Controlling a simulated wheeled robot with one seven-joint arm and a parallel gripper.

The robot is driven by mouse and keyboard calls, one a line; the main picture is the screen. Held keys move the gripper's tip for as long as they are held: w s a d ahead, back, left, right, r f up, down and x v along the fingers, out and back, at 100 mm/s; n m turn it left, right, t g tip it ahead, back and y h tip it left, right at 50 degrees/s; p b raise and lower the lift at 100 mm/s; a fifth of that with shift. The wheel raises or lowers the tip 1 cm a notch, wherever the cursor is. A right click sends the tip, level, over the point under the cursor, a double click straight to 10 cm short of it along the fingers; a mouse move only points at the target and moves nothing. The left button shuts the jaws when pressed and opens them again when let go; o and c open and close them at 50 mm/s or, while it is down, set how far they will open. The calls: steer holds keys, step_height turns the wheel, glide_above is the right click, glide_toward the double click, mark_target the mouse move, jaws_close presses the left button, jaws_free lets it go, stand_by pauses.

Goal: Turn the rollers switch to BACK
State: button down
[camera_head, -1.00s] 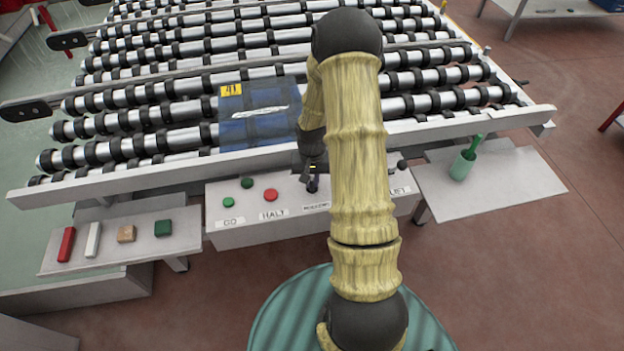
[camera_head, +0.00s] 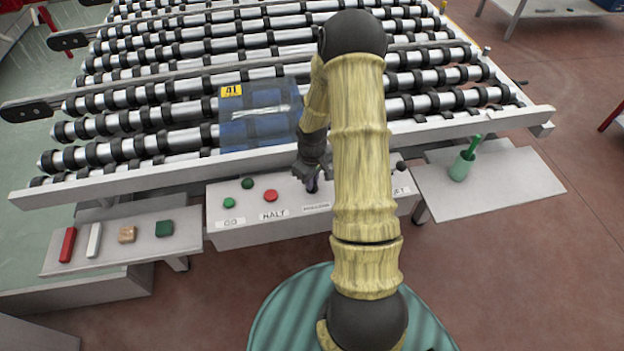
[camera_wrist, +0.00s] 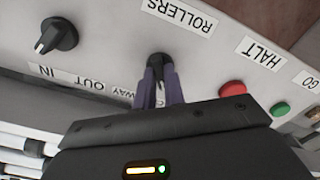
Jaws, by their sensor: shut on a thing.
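The rollers switch is a black knob (camera_wrist: 158,61) above the ROLLERS label on the light grey control panel (camera_head: 300,221). In the wrist view the label (camera_wrist: 180,14) appears upside down. My gripper (camera_wrist: 160,77) has its two purple-grey fingers shut on this knob, one on each side. The fingers cover much of the knob, so which way it points is hard to tell. In the head view my gripper (camera_head: 313,184) is at the panel behind the ROLLERS label, partly hidden by my arm. A WAY legend shows beside the fingers, and the BACK legend is not readable.
Another black knob (camera_wrist: 57,36) with IN and OUT legends is beside it. The red HALT button (camera_head: 270,195) and green buttons (camera_head: 229,203) are to the left. A green cup (camera_head: 461,167) stands on the right shelf.

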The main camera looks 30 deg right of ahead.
steer(key=shift+w, duration=0.1)
stand_by(0.4)
steer(key=c, duration=1.5)
jaws_free()
steer(key=shift+r, duration=0.15)
step_height(320, 180, up, 17)
steer(key=shift+a+r+b, duration=0.1)
steer(key=shift+b, duration=0.85)
